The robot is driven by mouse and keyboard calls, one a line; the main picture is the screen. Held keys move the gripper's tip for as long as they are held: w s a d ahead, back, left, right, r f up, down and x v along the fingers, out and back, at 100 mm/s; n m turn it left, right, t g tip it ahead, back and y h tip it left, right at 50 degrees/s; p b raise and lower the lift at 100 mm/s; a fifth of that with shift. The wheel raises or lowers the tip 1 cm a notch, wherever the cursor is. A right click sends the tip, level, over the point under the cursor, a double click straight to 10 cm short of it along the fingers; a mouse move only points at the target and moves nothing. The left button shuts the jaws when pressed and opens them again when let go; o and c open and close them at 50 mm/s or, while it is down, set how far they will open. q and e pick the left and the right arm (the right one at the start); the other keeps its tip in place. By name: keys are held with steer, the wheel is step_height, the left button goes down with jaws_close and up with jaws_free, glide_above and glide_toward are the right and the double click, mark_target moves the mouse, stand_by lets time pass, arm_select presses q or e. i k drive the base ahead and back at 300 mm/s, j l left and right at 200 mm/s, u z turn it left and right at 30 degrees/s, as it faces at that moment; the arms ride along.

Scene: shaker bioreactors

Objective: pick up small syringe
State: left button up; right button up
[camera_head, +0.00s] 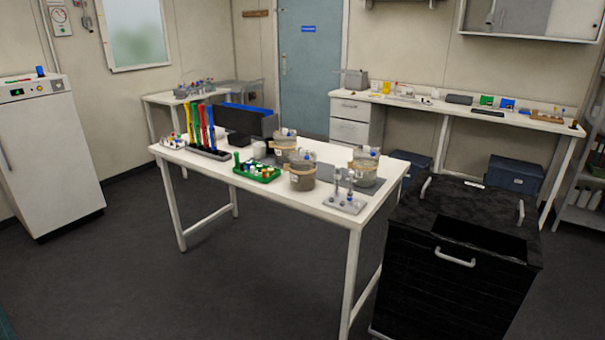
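I cannot single out a small syringe with certainty at this size. On the white table (290,203) a pale stand (343,205) at the near right corner holds a few upright slim items, too small to identify. A green tray (257,174) left of it holds several small vials or caps. A small rack (172,141) with several small items sits at the table's far left end. Neither of my grippers is in view.
A black cabinet (455,265) stands close at the table's right. The floor (215,290) in front is clear.

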mark_target(350, 184)
steer(key=i+j+z, duration=0.3)
steer(key=i+j, duration=0.4)
steer(key=i, duration=0.1)
